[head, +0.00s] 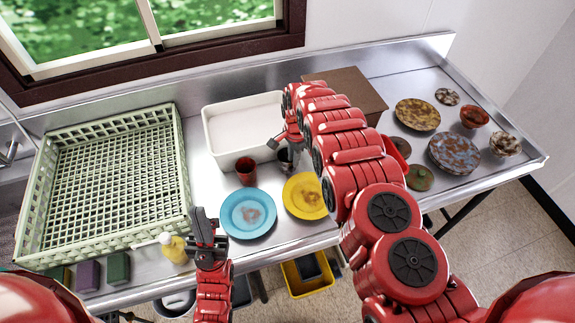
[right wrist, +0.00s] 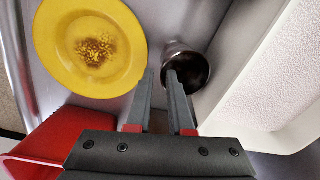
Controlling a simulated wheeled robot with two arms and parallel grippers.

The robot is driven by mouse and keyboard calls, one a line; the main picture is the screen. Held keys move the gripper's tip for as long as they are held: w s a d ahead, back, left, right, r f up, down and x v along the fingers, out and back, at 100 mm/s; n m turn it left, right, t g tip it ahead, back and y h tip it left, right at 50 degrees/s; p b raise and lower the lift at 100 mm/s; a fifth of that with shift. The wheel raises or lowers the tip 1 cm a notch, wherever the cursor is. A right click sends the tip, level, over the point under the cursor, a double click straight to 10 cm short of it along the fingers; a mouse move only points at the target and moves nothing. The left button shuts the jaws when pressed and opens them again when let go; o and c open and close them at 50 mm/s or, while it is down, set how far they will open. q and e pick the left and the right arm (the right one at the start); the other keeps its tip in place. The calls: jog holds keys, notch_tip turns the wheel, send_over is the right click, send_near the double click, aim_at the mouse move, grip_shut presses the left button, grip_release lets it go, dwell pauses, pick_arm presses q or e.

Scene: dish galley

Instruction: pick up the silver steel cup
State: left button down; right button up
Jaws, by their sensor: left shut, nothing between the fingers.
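The silver steel cup (head: 286,160) stands on the steel counter between the white bin and the yellow plate. In the right wrist view its dark open mouth and shiny rim (right wrist: 186,48) show just beyond my fingertips. My right gripper (right wrist: 160,74) is open, its two fingers apart. One finger overlaps the cup's mouth in that view and the other lies to the left of the cup; I cannot tell whether either touches it. In the head view my right gripper (head: 288,143) partly covers the cup. My left gripper (head: 206,222) is shut and empty near the counter's front edge.
A red cup (head: 246,172) stands left of the steel cup. A white bin (head: 224,150) is behind, a blue plate (head: 248,213) and yellow plate (head: 303,195) in front. A green rack (head: 180,160) fills the left. A brown box (head: 352,88) and dirty dishes are right.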

aim_at(291, 173)
jog(key=shift+w+f, duration=0.1)
jog(key=shift+f, duration=0.4)
jog(key=shift+f+b, duration=0.25)
jog(key=shift+b, duration=0.1)
jog(key=f+b, duration=0.4)
jog(key=f, duration=0.1)
jog(key=shift+w+a, duration=0.25)
jog(key=shift+r, duration=0.25)
jog(key=shift+s, duration=0.1)
grip_shut()
